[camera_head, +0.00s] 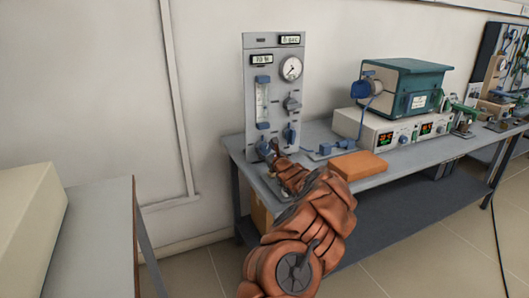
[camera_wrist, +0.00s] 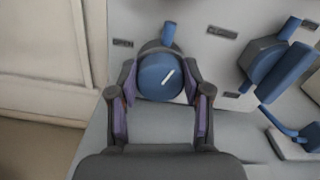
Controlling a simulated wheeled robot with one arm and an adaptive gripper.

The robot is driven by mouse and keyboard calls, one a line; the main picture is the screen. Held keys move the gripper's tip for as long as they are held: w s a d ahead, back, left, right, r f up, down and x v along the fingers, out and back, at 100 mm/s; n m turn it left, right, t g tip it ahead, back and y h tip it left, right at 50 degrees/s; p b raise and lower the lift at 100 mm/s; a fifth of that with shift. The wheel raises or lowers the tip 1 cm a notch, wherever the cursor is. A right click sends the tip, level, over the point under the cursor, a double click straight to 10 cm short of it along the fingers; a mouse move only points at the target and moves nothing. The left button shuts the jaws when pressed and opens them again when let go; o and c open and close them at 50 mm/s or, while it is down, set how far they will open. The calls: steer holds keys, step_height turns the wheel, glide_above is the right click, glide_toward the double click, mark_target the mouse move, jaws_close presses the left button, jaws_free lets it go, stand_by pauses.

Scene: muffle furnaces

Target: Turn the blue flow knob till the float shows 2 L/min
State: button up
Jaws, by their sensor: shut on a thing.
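The grey gas panel (camera_head: 249,60) stands upright at the left end of the bench. Its flow tube (camera_head: 262,103) has blue end fittings; the float and its reading are too small to make out. In the head view my gripper (camera_head: 270,152) is at the panel's lower left, and my arm hides part of the bench.
A blue valve handle (camera_wrist: 285,72) sits close right of the knob. A dial gauge (camera_head: 291,68) is on the panel's upper right. An orange block (camera_head: 358,165) and a controller (camera_head: 385,135) under a teal furnace (camera_head: 405,85) are on the bench. A separate table (camera_head: 100,220) stands at left.

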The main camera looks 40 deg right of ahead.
mark_target(267, 150)
steer(key=shift+a+f, duration=0.1)
steer(key=shift+f, duration=0.3)
steer(key=o, duration=0.9)
steer(key=shift+f, duration=0.1)
steer(key=shift+o, duration=1.3)
steer(key=shift+s, duration=0.1)
steer(key=shift+d+v, duration=0.15)
steer(key=shift+v, duration=0.95)
steer(key=shift+d+v, duration=0.1)
steer(key=shift+v, duration=4.85)
steer(key=shift+a+r, duration=0.1)
steer(key=shift+r, duration=0.15)
